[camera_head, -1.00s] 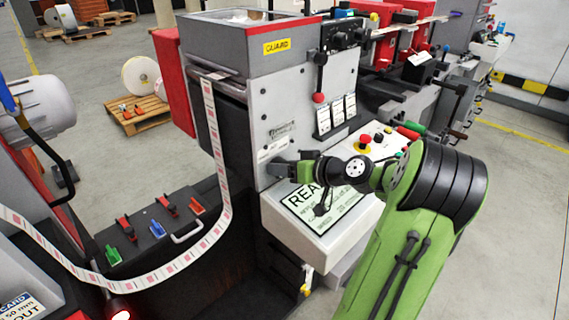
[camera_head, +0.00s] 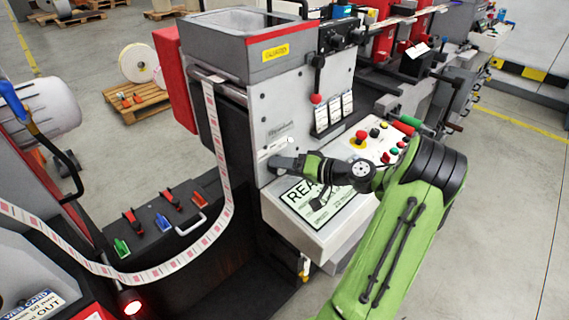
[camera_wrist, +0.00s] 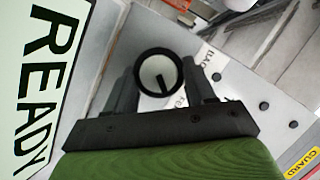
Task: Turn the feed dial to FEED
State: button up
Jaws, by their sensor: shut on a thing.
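The feed dial (camera_wrist: 158,76) shows in the wrist view as a round knob with a pale face, a dark rim and a black pointer line. The line runs from near its middle toward the bottom of that picture. My gripper (camera_wrist: 160,88) has one finger on each side of the dial and is shut on it. In the head view my gripper (camera_head: 284,164) reaches to the lower part of the grey machine front (camera_head: 290,105), and the dial is hidden behind it. Printed marks beside the dial are partly covered by the right finger, so I cannot read the positions.
A READY screen (camera_head: 325,200) lies just below my gripper. A sloped panel with a red button (camera_head: 361,136) is to the right. A label web (camera_head: 225,185) loops down at the left.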

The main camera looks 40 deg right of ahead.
dwell(0.3)
jog(key=o, duration=1)
jog(key=shift+o, duration=0.2)
jog(key=p+v, duration=0.2)
jog(key=v, duration=1.3)
jog(key=shift+s, duration=0.45)
jog(key=shift+d, duration=0.1)
